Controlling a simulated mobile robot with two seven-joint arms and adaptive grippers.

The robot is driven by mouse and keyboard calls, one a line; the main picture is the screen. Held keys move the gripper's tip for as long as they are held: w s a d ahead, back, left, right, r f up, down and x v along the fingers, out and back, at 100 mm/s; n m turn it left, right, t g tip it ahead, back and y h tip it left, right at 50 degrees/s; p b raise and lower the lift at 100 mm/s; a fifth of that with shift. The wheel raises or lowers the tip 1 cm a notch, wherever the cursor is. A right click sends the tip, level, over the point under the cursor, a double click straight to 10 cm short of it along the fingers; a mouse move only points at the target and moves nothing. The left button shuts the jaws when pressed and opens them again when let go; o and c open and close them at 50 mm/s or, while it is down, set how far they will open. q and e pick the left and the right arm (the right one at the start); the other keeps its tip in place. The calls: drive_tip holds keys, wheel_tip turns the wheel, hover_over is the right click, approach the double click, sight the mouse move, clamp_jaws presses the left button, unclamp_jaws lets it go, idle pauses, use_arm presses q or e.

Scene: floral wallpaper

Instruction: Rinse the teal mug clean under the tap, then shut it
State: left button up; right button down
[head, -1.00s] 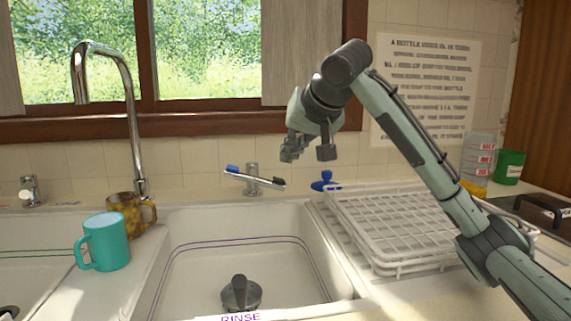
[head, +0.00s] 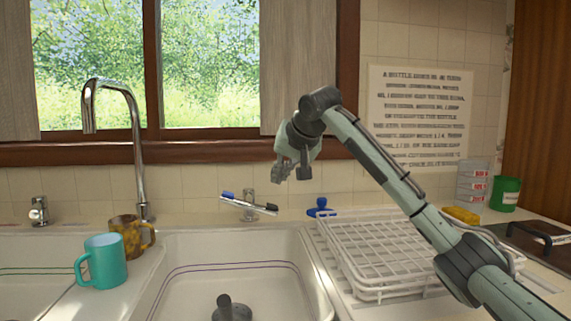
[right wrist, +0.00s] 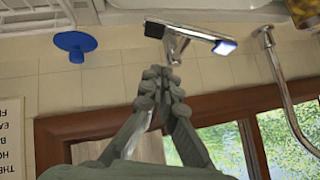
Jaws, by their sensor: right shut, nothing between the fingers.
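The teal mug (head: 104,262) stands upright on the divider between the two basins, its handle to the left; no dirt shows on its outside. The tall chrome tap (head: 139,150) curves to the left, and no water shows from its spout. A tap lever (head: 249,205) with a blue end stands behind the right basin; it also shows in the right wrist view (right wrist: 190,37). My right gripper (head: 293,167) is shut and empty, above and to the right of the lever. Its closed fingers show in the right wrist view (right wrist: 163,88). My left gripper is not in view.
A brown mottled mug (head: 127,238) stands close behind the teal mug. The right basin (head: 235,275) holds a dark knobbed plug (head: 231,308). A white dish rack (head: 385,290) stands to the right, with a blue object (head: 320,207) behind it. A second tap handle (head: 38,210) is at left.

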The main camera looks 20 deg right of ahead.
sight(266, 203)
drive_tip(key=f, duration=0.1)
drive_tip(key=w+f, duration=0.1)
drive_tip(key=f, duration=0.1)
drive_tip(key=w+a+f, duration=0.1)
drive_tip(key=f, duration=0.1)
drive_tip(key=shift+w+a+f, duration=0.1)
drive_tip(key=shift+f, duration=0.15)
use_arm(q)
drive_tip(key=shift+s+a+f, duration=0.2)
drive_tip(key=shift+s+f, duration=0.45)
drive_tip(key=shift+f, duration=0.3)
